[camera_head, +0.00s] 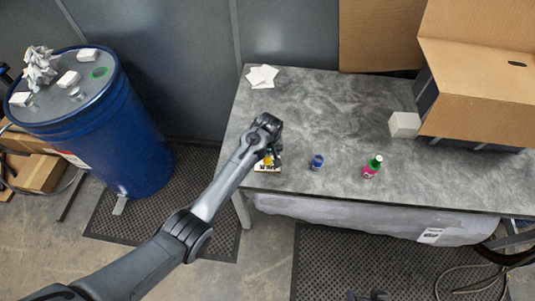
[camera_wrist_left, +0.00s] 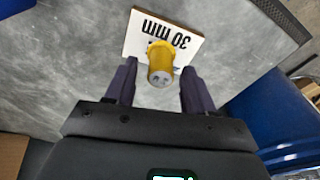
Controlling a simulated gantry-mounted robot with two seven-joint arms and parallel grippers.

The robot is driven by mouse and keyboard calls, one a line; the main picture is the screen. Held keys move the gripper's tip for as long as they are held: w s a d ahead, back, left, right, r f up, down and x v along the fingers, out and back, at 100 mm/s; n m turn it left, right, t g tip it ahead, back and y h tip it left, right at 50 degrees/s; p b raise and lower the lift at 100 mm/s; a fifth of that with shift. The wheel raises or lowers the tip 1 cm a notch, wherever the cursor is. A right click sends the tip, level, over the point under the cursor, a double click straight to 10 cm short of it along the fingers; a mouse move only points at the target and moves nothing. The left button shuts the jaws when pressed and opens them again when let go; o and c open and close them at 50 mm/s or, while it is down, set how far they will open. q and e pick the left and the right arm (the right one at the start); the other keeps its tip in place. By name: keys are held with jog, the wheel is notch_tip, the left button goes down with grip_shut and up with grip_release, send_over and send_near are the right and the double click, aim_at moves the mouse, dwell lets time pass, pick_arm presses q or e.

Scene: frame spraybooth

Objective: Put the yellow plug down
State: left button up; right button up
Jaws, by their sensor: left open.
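The yellow plug (camera_wrist_left: 160,62) stands on a white card printed "30 mm" (camera_wrist_left: 187,22) on the grey table (camera_head: 310,110). In the head view the plug (camera_head: 268,160) and the card (camera_head: 274,169) are partly hidden behind my left gripper (camera_head: 272,152). In the left wrist view my left gripper (camera_wrist_left: 156,90) is open, with one dark finger on each side of the plug's near end and visible gaps between. The plug's lower end on the card is partly hidden by its own body. My right gripper is not in view.
A white block (camera_head: 404,124) and a cardboard box (camera_head: 475,90) are farther right. White papers (camera_head: 262,76) lie at the back left. A blue drum (camera_head: 125,140) stands left of the table.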

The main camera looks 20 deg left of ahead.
aim_at(268, 157)
pick_arm(q)
notch_tip(268, 157, up, 10)
jog(key=s+a+f+m, duration=0.1)
jog(key=s+f, duration=0.1)
jog(key=s, duration=0.3)
jog(key=s+f+m+t, duration=0.1)
jog(key=s+f, duration=0.2)
jog(key=s, duration=0.3)
jog(key=s+a+f+m, duration=0.1)
jog(key=s+f, duration=0.1)
jog(key=s, duration=0.3)
jog(key=s+r+m, duration=0.2)
jog(key=s, duration=0.7)
jog(key=s+a+r+m+t, duration=0.1)
jog(key=s+r+m, duration=0.1)
jog(key=s, duration=0.8)
jog(key=shift+a+m+h, duration=0.25)
jog(key=shift+m+h, duration=0.15)
jog(key=shift+m, duration=0.1)
jog(key=shift+p, duration=0.3)
notch_tip(268, 157, up, 17)
jog(key=p, duration=1.6)
jog(key=shift+p, duration=0.35)
jog(key=shift+f, duration=0.15)
